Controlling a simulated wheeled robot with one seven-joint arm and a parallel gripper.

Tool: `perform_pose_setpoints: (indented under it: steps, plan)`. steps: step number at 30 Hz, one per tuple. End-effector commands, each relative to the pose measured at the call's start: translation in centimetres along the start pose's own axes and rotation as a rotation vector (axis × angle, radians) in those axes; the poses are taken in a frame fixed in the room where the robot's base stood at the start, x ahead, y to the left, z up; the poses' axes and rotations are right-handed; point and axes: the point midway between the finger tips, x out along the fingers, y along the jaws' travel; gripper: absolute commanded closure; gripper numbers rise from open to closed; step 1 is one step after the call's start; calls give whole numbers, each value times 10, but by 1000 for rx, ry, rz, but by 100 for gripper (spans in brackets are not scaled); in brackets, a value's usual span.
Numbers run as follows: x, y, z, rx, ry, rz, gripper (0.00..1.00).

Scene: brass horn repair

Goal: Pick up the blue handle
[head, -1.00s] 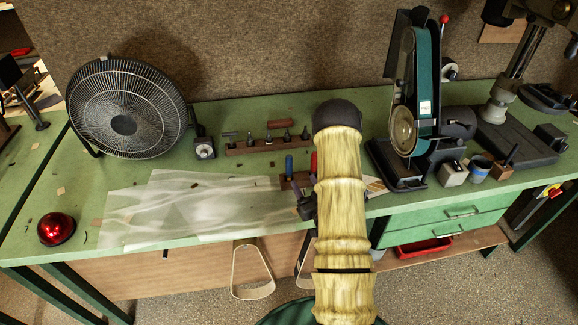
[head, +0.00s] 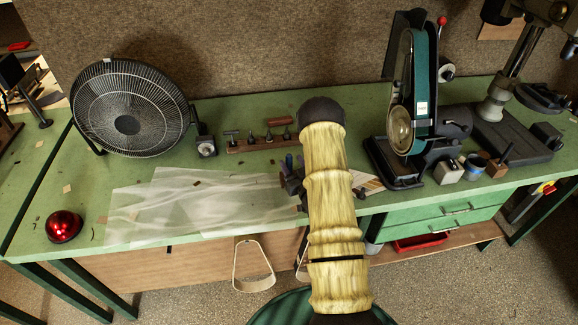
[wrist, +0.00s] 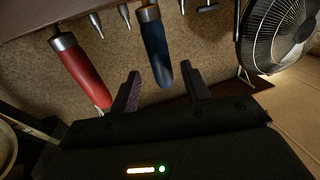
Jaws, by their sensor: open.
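The blue handle (wrist: 156,52) hangs down from the top of the wrist view, with a metal collar at its upper end. My gripper (wrist: 161,70) is open, with one dark finger on each side of the blue handle's rounded end. A gap shows between the handle and each finger. A red handle (wrist: 82,70) is to the left, outside the fingers. In the head view, the blue handle (head: 289,161) shows small beside my yellow-sleeved arm, and my gripper there is mostly hidden behind the arm.
A wooden rack (head: 236,147) with several small metal tools stands behind on the green bench. A black fan (head: 128,110) and a red dome (head: 64,226) are at left. A belt sander (head: 421,95) stands close right of my arm. Translucent sheets (head: 190,205) lie at the front.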

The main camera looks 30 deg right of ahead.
Motion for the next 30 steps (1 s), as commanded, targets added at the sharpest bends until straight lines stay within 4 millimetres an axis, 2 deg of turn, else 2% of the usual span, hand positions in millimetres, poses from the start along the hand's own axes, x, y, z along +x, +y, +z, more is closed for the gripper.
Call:
perform_pose_setpoints:
  steps: [3,10,27,30]
  plan:
    - [16,-3,-8,0,2,-1,53]
    - [41,-4,-4,-1,1,0,53]
    - [43,-4,-3,-1,0,0,53]
    - [43,-4,-3,-1,0,0,73]
